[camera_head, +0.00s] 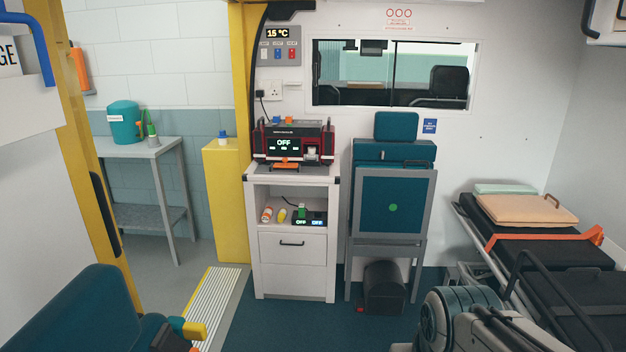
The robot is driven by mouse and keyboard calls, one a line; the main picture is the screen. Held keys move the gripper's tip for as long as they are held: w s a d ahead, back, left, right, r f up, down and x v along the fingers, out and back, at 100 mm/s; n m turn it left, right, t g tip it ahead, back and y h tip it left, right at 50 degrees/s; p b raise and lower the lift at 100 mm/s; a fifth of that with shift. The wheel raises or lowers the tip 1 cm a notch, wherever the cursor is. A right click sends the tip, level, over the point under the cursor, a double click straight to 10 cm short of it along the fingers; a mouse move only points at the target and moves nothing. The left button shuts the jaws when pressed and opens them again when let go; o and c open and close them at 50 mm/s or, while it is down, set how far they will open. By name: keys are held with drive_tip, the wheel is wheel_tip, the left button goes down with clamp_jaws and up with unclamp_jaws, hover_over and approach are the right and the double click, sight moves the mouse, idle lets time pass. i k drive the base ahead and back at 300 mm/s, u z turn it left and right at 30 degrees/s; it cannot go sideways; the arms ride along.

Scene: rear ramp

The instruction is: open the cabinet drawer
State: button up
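The white cabinet (335,215) stands against the far wall, left of the middle of the picture. Its drawer (293,263) is in the lower half, below an open shelf. The drawer front looks flush with the frame, so it appears closed. A short dark bar handle (292,243) sits near the top of the drawer front. My gripper is not in view. A grey jointed part at the bottom right looks like a piece of my arm, well away from the cabinet.
A monitor (290,145) stands on the cabinet, with small items on the shelf below. A folded teal seat (393,205) stands close on the right, a yellow pillar (226,205) on the left. A stretcher (535,230) fills the right. The floor (300,325) before the cabinet is clear.

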sight(275, 248)
drive_tip(key=i, duration=2.85)
drive_tip(key=z, duration=2.35)
drive_tip(key=k, duration=0.45)
drive_tip(key=u, duration=2.3)
